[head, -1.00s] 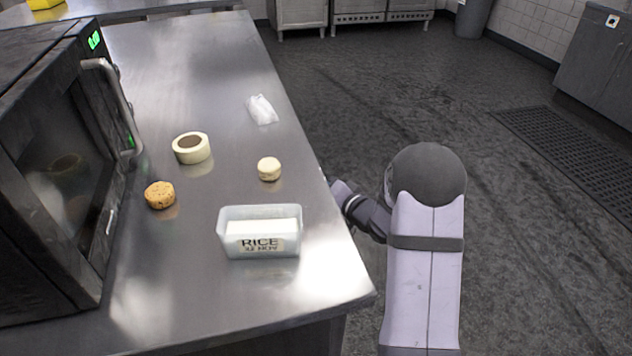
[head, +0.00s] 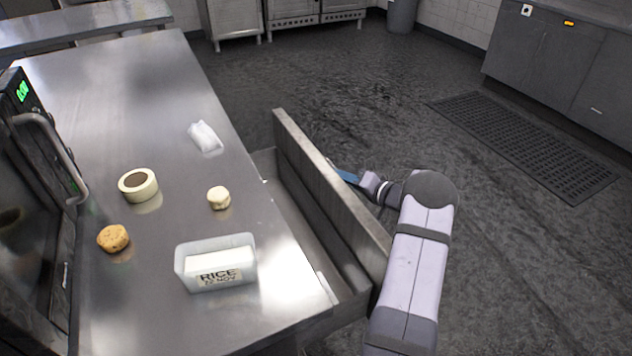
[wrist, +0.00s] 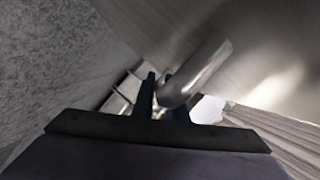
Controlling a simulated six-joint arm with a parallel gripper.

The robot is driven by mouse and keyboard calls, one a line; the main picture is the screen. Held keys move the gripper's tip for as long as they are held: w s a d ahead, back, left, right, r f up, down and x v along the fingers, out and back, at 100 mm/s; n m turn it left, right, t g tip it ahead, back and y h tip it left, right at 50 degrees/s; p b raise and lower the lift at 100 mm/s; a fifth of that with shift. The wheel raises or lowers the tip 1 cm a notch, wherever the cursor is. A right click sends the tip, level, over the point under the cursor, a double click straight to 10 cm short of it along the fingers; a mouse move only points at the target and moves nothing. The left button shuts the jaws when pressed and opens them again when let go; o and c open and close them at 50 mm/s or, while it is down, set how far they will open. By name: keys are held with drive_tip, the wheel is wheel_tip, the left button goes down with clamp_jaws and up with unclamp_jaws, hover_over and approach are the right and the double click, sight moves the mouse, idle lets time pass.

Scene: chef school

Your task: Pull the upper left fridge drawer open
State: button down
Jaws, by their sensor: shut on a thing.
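A steel drawer (head: 335,190) under the counter stands pulled out to the right in the head view. Its tall front panel is apart from the counter, and part of its inside shows between them. My gripper (head: 345,175) is at the outer face of the drawer front. In the wrist view a round metal bar handle (wrist: 200,72) runs down to the dark fingers of my gripper (wrist: 160,100), which are shut on it. The drawer front hides the handle in the head view.
The steel counter (head: 120,85) holds a rice tub (head: 217,275), a tape-like ring (head: 138,184), a pale round piece (head: 219,198), a brown round piece (head: 113,238) and a white packet (head: 205,137). An oven (head: 35,190) stands at left.

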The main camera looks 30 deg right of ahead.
drive_tip(key=d+b, duration=0.3)
drive_tip(key=d, duration=0.8)
drive_tip(key=shift+d+b, duration=0.25)
drive_tip(key=shift+b, duration=0.15)
drive_tip(key=c, duration=1.8)
unclamp_jaws()
drive_tip(key=shift+o, duration=0.2)
drive_tip(key=shift+s, duration=0.1)
drive_tip(key=v, duration=0.7)
